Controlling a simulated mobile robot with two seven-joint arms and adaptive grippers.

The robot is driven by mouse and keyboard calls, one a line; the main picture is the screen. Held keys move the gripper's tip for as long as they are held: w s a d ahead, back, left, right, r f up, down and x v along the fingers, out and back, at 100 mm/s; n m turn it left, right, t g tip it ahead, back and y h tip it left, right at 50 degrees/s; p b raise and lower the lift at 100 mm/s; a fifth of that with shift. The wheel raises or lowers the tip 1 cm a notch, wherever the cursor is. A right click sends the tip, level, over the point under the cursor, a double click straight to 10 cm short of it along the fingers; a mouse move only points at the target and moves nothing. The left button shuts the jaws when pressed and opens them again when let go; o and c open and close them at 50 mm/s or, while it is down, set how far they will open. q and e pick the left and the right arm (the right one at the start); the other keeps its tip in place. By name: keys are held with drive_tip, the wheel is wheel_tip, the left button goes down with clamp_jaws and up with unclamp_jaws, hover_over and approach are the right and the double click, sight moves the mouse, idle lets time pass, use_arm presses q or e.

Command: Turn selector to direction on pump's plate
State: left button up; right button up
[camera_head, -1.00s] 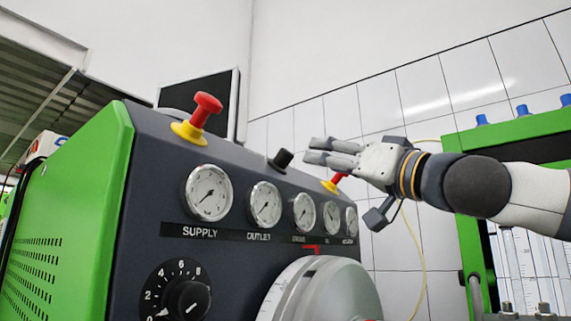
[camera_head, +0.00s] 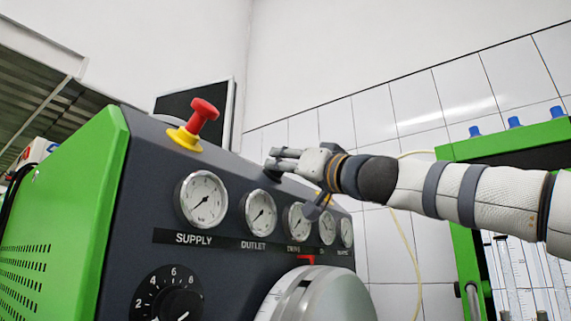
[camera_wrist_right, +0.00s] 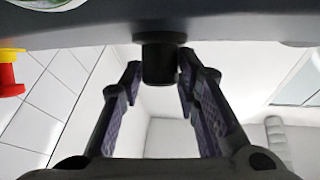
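A short black knob (camera_wrist_right: 160,60) hangs from the dark panel surface in the right wrist view, between the two fingers of my right gripper (camera_wrist_right: 158,75). The right finger is close to or touching the knob; a gap shows on the left side. In the head view my right gripper (camera_head: 282,160) reaches in from the right to the top edge of the console (camera_head: 150,215), and its fingers mostly hide the knob. A black rotary dial (camera_head: 180,304) with white numbers sits low on the console front. The direction mark on a plate cannot be made out. My left gripper is not in view.
A red and yellow emergency button (camera_head: 200,118) stands left of my gripper. A row of gauges, from the supply gauge (camera_head: 203,199) rightward, lies below it. A large silver disc (camera_head: 330,292) is at the lower front. A green frame (camera_head: 465,240) stands at right.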

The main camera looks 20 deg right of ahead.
clamp_jaws()
drive_tip(key=shift+s+a+r+m+h, duration=0.15)
drive_tip(key=shift+s+r+m+h, duration=0.15)
drive_tip(key=shift+m+h, duration=0.45)
drive_tip(key=m+h+p, duration=0.1)
drive_tip(key=m+h, duration=0.1)
drive_tip(key=m+h+p, duration=0.1)
drive_tip(key=m+h, duration=0.1)
drive_tip(key=h, duration=0.1)
drive_tip(key=shift+w+a+f+m+t, duration=0.15)
drive_tip(key=shift+a+m+t, duration=0.1)
drive_tip(key=shift+t, duration=0.15)
drive_tip(key=shift+w+d+f+m+h, duration=0.15)
drive_tip(key=shift+d+m+h, duration=0.05)
drive_tip(key=shift+m+h, duration=0.25)
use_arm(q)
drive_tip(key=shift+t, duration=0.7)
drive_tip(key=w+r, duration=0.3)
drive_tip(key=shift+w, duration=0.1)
use_arm(e)
drive_tip(key=shift+m+h, duration=0.25)
drive_tip(key=shift+h, duration=0.15)
drive_tip(key=o, duration=0.7)
unclamp_jaws()
